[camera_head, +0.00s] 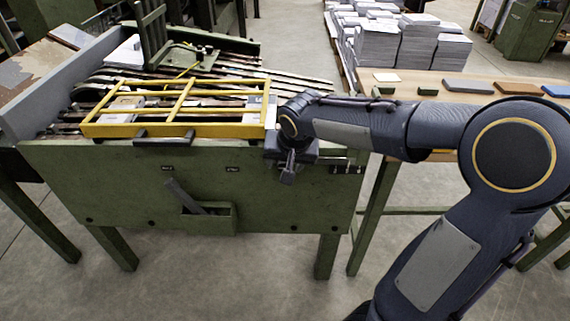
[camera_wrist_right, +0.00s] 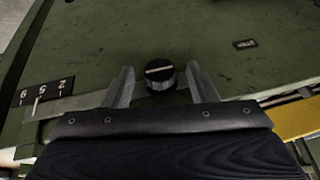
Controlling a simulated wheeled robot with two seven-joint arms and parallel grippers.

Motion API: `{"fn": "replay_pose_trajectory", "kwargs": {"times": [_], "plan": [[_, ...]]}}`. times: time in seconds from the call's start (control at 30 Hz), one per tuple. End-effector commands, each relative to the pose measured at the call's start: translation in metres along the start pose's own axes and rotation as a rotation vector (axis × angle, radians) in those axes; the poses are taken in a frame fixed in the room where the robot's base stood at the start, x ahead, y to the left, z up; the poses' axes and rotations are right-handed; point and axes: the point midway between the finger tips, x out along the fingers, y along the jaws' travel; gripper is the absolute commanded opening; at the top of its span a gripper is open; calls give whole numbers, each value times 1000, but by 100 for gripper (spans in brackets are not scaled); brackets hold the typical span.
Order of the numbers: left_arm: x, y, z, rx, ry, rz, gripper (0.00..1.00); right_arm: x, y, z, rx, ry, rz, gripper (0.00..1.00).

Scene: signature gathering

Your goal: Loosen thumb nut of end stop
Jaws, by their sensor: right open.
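The thumb nut (camera_wrist_right: 160,75) is a black round knob with a pale line across its face, seen in the right wrist view. It sits between the two fingers of my right gripper (camera_wrist_right: 161,88), which is open with a gap on each side of the knob. In the head view my right gripper (camera_head: 288,172) is at the upper right of the green machine's front, and the nut is hidden there. A black scale (camera_wrist_right: 47,95) with pale numbers and a pale pointer lies left of the nut. My left gripper is in neither view.
The green machine (camera_head: 120,190) carries a yellow guard frame (camera_head: 178,131) on top. A small green box (camera_head: 208,222) with a lever sits on its front. A wooden table (camera_head: 440,95) with coloured blocks stands to the right. Paper stacks (camera_head: 378,47) stand behind.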

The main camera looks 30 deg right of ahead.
Motion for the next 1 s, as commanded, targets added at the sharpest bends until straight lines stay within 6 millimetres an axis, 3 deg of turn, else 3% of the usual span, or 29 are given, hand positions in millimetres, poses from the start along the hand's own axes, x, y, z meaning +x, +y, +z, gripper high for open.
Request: {"fn": "replay_pose_trajectory", "kwargs": {"times": [0.17, 0.5, 1.0], "plan": [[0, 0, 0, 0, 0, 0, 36, 0, 0, 0, 0, 0, 0, 52], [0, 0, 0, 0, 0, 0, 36, 0, 0, 0, 0, 0, 0, 9], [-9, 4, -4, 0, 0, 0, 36, -2, -4, 0, -56, -1, 123, 8]]}}
